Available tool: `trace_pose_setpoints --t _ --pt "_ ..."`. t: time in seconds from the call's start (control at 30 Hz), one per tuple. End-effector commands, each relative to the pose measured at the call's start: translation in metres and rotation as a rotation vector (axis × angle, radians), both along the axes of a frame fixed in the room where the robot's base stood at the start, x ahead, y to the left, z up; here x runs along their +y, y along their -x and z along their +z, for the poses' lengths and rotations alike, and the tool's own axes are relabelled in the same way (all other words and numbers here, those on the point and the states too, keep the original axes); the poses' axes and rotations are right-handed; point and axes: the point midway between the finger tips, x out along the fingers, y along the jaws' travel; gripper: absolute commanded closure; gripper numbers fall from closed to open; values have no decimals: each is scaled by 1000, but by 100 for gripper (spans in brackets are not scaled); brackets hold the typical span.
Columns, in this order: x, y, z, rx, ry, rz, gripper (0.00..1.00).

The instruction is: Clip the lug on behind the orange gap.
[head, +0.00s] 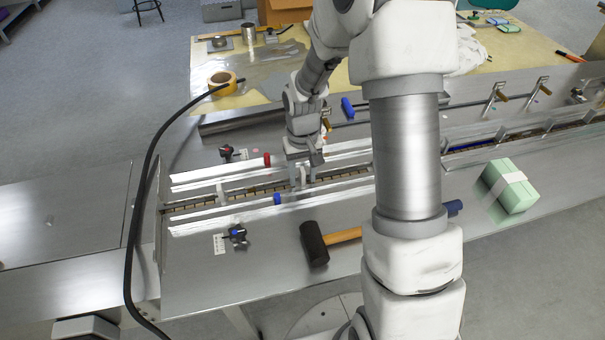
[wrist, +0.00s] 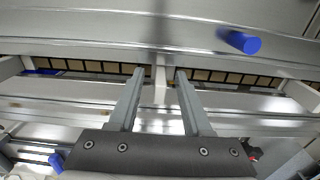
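My gripper (head: 302,181) is low over the long channel of the machine. In the wrist view its two fingers (wrist: 159,78) are apart, one on each side of a white lug (wrist: 160,77). A narrow gap shows between the lug and each finger. I cannot tell whether this lug is seated on the chain. The chain (wrist: 215,75) of tan segments runs across behind the fingertips. Other white lugs stand at the left (wrist: 10,66) and right (wrist: 301,95) of the wrist view; one also shows in the head view (head: 221,194). I cannot make out an orange gap.
Metal guide rails (head: 215,178) line the channel. A blue knob (head: 278,198) and a red knob (head: 267,159) are close to my gripper. A black-headed mallet (head: 314,243) and a green box (head: 510,187) lie on the near deck. A black cable (head: 142,180) arches at left.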

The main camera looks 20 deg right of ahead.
Motion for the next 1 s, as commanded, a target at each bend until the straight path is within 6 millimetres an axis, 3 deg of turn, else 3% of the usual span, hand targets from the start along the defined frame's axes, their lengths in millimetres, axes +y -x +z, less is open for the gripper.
trace_pose_setpoints --t 0.23,0.37,0.8,1.0 --pt "0 -1 2 -2 0 0 51" --pt "0 -1 15 -4 0 -1 51" --pt "0 -1 119 -7 1 1 51" --pt "0 -1 156 -4 0 -1 51"
